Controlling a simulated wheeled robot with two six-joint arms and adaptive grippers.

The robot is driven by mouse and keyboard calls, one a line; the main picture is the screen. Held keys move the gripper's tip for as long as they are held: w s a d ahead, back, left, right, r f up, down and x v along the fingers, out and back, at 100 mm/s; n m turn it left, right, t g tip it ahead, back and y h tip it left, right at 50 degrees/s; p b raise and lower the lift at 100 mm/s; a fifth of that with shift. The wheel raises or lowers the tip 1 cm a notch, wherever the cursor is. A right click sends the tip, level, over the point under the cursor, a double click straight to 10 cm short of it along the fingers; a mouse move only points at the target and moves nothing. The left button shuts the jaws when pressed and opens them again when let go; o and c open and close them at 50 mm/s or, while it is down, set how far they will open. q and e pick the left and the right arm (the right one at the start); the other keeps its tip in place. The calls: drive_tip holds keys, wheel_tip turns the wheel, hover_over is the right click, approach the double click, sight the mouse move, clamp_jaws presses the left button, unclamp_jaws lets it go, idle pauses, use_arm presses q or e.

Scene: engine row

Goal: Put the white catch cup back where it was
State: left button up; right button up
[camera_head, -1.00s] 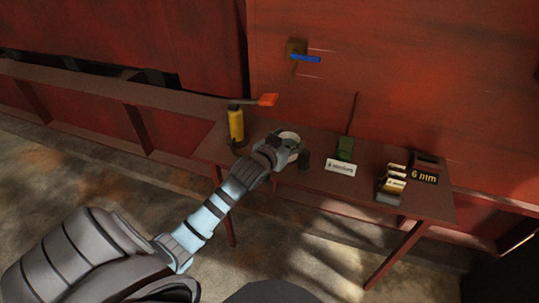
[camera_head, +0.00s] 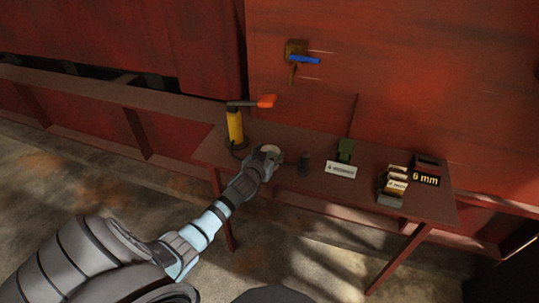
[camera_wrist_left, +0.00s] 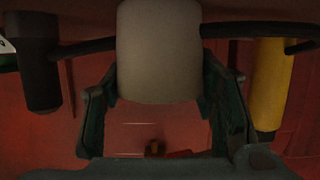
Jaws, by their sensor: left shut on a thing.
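The white catch cup (camera_wrist_left: 158,50) fills the top middle of the left wrist view, between the two dark fingers of my left gripper (camera_wrist_left: 160,92). My left gripper is shut on it. In the head view the cup's pale rim (camera_head: 271,149) shows at the tip of my left gripper (camera_head: 265,157), over the front left part of the table (camera_head: 330,198). The gripper hides much of the cup. I cannot tell whether the cup touches the table. My right gripper is not in view.
A yellow canister (camera_head: 235,128) stands close left of the cup, a dark cylinder (camera_head: 305,164) close right. A blue-handled tap (camera_head: 304,59) is on the red wall.

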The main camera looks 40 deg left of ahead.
use_arm(q)
drive_tip(key=o, duration=1.3)
drive_tip(key=shift+f, duration=0.1)
drive_tip(key=shift+c, duration=0.2)
